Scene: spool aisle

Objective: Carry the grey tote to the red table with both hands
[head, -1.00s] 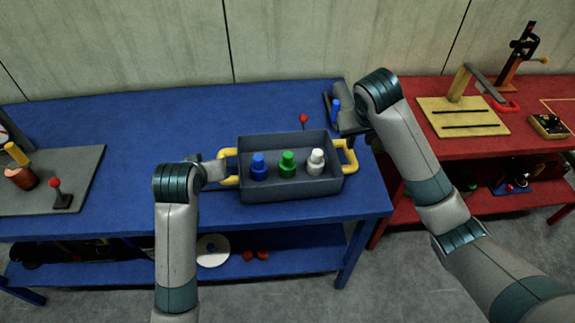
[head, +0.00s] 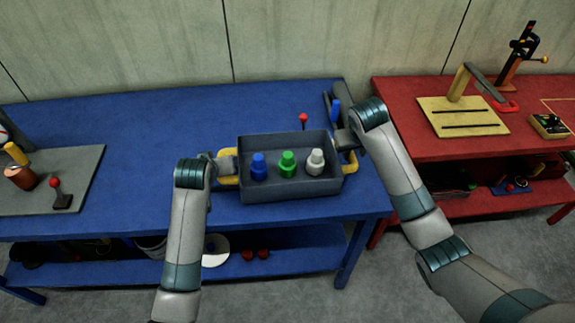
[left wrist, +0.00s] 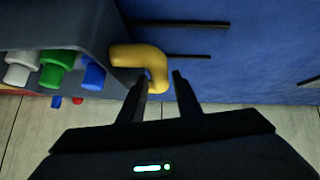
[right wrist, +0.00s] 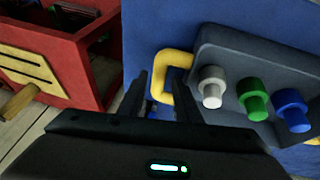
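The grey tote (head: 290,189) sits on the blue table (head: 130,140) near its front right edge. It holds a blue, a green and a white bottle-like piece. My left gripper (left wrist: 160,82) is open, with part of the tote's left yellow handle (left wrist: 137,56) between its fingers. My right gripper (right wrist: 160,80) is open at the right yellow handle (right wrist: 160,68), which lies between or just beyond its fingertips; contact is unclear. In the head view both hands partly cover the handles. The red table (head: 425,145) stands to the right.
The red table holds a tan slotted board (head: 462,117) with a lever, a black stand (head: 517,55) and a yellow button box (head: 549,125). Its front left top is clear. A red-topped stick (head: 303,120) stands behind the tote. A gap separates the tables.

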